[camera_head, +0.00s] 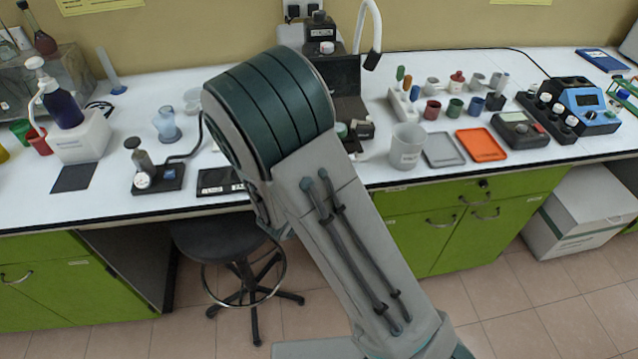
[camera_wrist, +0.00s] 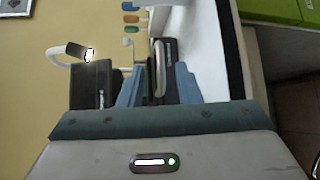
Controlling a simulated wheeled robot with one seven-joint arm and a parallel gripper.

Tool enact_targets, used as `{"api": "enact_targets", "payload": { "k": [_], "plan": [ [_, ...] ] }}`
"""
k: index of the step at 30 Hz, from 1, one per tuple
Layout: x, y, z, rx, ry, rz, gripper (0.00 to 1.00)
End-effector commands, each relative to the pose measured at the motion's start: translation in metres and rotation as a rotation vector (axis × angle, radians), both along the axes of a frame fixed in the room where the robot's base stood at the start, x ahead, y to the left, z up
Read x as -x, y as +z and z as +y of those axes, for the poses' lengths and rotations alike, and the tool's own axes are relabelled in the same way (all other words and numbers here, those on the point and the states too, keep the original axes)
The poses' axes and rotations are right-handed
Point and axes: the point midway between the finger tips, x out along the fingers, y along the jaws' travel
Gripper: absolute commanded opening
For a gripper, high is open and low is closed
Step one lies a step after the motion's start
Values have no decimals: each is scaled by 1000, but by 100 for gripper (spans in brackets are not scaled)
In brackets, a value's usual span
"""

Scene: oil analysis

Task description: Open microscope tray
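The black microscope (camera_head: 335,72) stands on the bench near the wall, partly covered by my arm in the head view. In the wrist view its black body (camera_wrist: 93,85) is at the left, picture turned sideways. A dark part with a pale rounded rim (camera_wrist: 159,68), perhaps the tray, lies between my fingers. My gripper (camera_wrist: 157,85) is open, its two blue-grey fingers apart on either side of that part. I cannot tell whether they touch it. The gripper is hidden behind my arm in the head view.
A white gooseneck lamp (camera_head: 367,30) curves beside the microscope. A white beaker (camera_head: 406,146), grey tray (camera_head: 443,149) and orange tray (camera_head: 481,145) stand to the right. A small black device (camera_head: 157,178) is to the left. A black stool (camera_head: 225,240) stands below the bench edge.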

Motion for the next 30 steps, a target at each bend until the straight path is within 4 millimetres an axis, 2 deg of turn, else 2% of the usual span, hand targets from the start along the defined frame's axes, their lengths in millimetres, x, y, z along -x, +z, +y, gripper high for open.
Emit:
{"api": "enact_targets", "payload": {
  "k": [9, 15, 21, 30],
  "plan": [
    [54, 9, 49, -2, 7, 1, 31],
    [78, 14, 69, 0, 4, 1, 31],
    [86, 17, 75, 0, 2, 1, 31],
    [86, 17, 75, 1, 1, 1, 31]
  ]
}}
